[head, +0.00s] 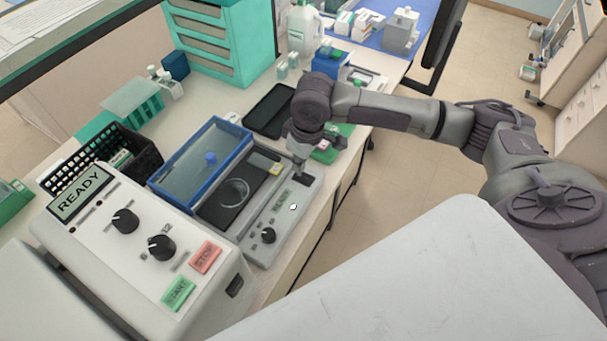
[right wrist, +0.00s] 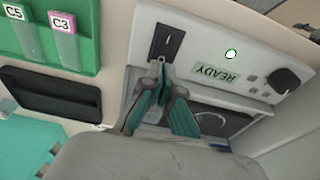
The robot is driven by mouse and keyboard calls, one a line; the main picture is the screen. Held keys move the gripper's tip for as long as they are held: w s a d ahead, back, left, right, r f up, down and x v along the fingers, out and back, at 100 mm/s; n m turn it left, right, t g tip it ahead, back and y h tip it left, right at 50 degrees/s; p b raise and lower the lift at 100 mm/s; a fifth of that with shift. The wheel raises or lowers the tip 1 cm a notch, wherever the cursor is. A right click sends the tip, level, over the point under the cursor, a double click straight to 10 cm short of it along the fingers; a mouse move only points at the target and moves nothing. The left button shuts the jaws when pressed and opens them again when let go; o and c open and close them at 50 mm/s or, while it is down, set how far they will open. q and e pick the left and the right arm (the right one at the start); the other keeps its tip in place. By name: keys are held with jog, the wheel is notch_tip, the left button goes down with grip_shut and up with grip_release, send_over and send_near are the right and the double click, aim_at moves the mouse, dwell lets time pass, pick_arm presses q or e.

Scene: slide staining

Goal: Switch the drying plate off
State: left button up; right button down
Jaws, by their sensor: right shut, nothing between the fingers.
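The drying plate is a light grey unit (head: 283,223) with a dark heating surface (head: 215,213), in the middle of the head view. Its front panel (right wrist: 200,45) carries a black rocker switch (right wrist: 167,42), a green display reading READY (right wrist: 216,75), a round white spot (right wrist: 231,54) and a black knob (right wrist: 286,81). My right gripper (right wrist: 158,68) is shut and empty. Its fingertips are just beside the lower edge of the switch in the right wrist view; I cannot tell whether they touch it. In the head view the right gripper (head: 299,166) points down at the panel's far end. My left gripper is not in view.
A large white machine (head: 130,268) with a READY screen stands at the lower left. A blue-rimmed clear box (head: 202,165) and a black basket (head: 138,146) are beside the plate. A black tray (head: 268,111) and a green slide holder (right wrist: 85,35) are near my right gripper.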

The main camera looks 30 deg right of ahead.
aim_at(299, 175)
jog(key=shift+f+b, duration=0.3)
jog(key=shift+f, duration=0.85)
dwell(0.8)
notch_tip(299, 175, up, 7)
jog(key=p, duration=0.9)
jog(key=shift+r, duration=0.1)
dwell(0.5)
